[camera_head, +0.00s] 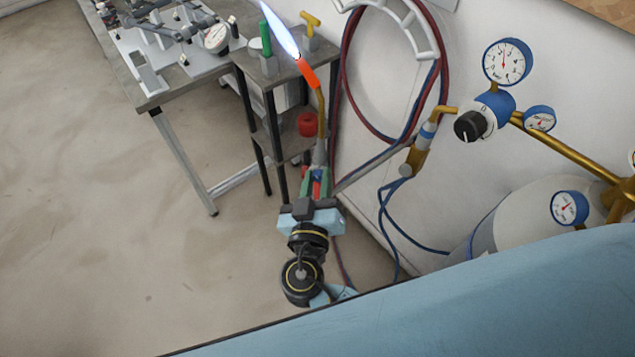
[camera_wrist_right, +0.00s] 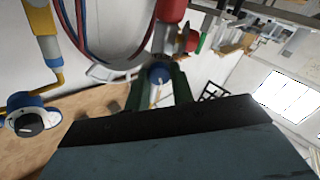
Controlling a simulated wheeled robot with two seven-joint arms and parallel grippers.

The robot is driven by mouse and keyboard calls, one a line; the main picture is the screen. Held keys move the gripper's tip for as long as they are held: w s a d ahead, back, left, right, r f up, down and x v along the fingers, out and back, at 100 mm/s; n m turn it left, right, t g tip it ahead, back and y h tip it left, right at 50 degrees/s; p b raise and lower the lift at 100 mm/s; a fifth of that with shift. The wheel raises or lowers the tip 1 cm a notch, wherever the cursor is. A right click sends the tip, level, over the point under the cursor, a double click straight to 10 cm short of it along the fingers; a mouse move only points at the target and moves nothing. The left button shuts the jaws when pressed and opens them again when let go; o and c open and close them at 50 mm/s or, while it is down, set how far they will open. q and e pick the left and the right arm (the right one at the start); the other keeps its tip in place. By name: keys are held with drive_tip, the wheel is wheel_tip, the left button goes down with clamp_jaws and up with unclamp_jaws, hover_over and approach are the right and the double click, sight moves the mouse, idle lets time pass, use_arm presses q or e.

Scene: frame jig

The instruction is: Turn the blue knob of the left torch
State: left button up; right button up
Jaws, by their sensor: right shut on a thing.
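The left torch (camera_head: 320,104) points up and to the left in the head view, with a brass tube and an orange-red tip (camera_head: 306,73). A blue-white flame (camera_head: 279,28) burns at its end. My right gripper (camera_head: 317,178) is at the lower end of this torch. In the right wrist view the blue knob (camera_wrist_right: 158,72) sits between the green fingers of the right gripper (camera_wrist_right: 160,84), which are closed around it. A red knob (camera_wrist_right: 193,41) shows just beyond. The fingers hide part of the blue knob. My left gripper is not in view.
A second torch (camera_head: 418,160) hangs at the wall to the right, with blue hoses (camera_head: 391,216) below. A regulator with a black knob (camera_head: 470,126) and gauges stands further right. A dark stand (camera_head: 270,68) holds green and yellow handled tools. Open floor (camera_head: 110,250) lies left.

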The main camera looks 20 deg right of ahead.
drive_tip(key=shift+n, duration=1)
drive_tip(key=o, duration=1)
